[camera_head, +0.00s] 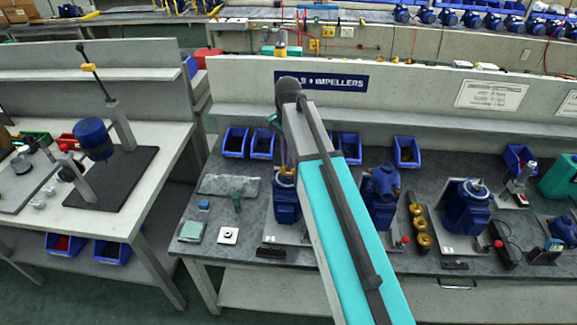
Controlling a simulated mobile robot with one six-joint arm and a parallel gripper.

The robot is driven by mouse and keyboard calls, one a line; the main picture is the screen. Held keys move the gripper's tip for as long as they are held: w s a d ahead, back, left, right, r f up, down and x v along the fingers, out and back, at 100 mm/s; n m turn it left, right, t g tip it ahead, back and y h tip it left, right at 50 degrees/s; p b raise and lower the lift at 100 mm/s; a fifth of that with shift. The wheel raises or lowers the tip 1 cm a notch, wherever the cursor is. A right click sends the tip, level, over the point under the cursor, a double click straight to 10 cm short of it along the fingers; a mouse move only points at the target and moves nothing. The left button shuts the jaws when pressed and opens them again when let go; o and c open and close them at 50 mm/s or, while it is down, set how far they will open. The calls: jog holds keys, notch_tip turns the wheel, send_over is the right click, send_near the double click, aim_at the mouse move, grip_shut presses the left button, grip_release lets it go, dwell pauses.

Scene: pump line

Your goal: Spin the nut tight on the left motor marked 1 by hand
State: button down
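A blue motor (285,207) stands at the left of the row on the grey workbench, partly hidden by my arm. A brass-coloured part (286,173) shows on its top; I cannot tell whether it is the nut. No number 1 can be read on the motor. My teal arm rises from the lower right to a dark joint above and behind this motor. The end of my arm appears to hang down behind the arm link. My gripper's fingers are hidden, so neither their opening nor any contact with the motor shows.
A second blue motor (380,193) and a third (466,208) stand to the right. Brass parts (419,228) lie between them. Blue bins (406,153) line the back. A side table (95,215) stands at left, with a floor gap between.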

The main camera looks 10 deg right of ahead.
dwell(0.3)
jog(key=m+p, duration=0.1)
jog(key=m, duration=0.4)
jog(key=shift+m+p, duration=0.45)
jog(key=shift+m, duration=0.55)
jog(key=m, duration=0.3)
jog(key=shift+p, duration=0.4)
jog(key=shift+d+m+p, duration=0.1)
jog(key=shift+m+p, duration=0.25)
jog(key=shift+m, duration=1.65)
jog(key=shift+m, duration=0.8)
jog(key=shift+m+p, duration=0.6)
jog(key=shift+m, duration=2.1)
